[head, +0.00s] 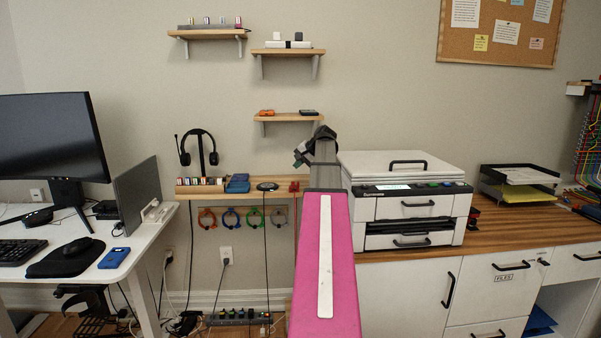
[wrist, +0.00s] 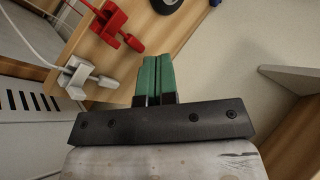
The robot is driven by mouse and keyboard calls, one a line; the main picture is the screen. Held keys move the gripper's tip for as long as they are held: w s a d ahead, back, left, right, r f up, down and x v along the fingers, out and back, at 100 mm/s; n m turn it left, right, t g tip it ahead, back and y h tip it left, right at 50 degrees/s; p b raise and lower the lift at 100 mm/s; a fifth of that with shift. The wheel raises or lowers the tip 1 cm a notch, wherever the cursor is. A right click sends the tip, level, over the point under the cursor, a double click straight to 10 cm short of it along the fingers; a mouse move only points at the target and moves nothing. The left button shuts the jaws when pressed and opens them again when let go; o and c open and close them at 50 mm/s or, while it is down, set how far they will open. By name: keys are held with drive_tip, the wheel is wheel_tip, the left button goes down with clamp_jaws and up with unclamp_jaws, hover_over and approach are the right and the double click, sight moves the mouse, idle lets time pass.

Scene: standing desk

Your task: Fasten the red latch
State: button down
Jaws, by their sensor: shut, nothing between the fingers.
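The red latch (wrist: 118,28) is at the upper left of the wrist view, at the edge of the wooden shelf. It is a small red block with a projecting knobbed part, and a red strip runs from it. I cannot tell whether it is fastened. In the head view a small red piece (head: 294,187) shows at the right end of the shelf, partly beside my arm. My gripper (wrist: 155,62) has its green fingers shut together with nothing between them, right of the red latch and apart from it. In the head view my gripper (head: 301,156) is small and dark, above the shelf's right end.
A similar white latch (wrist: 82,73) with a white cable sits below the red one. The shelf (head: 220,191) holds a headphone stand (head: 201,155), a blue item (head: 238,183) and a dark disc (head: 267,186). A printer (head: 405,200) stands to the right. A small shelf (head: 289,118) hangs above.

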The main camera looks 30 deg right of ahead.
drive_tip(key=s+d+r, duration=0.4)
drive_tip(key=s+d, duration=0.2)
drive_tip(key=s, duration=0.1)
drive_tip(key=shift+s, duration=0.15)
idle(0.4)
drive_tip(key=a+f+n+g+h, duration=0.1)
drive_tip(key=a+f+n+g, duration=0.3)
drive_tip(key=a+f, duration=2.2)
drive_tip(key=s+a+f+n+g+h, duration=0.3)
drive_tip(key=s+a+f+n, duration=0.2)
drive_tip(key=s+a+f, duration=1)
drive_tip(key=a+f, duration=0.4)
drive_tip(key=shift+s+a+f+n+g, duration=0.2)
drive_tip(key=shift+s+n+g, duration=0.1)
drive_tip(key=shift+n, duration=0.1)
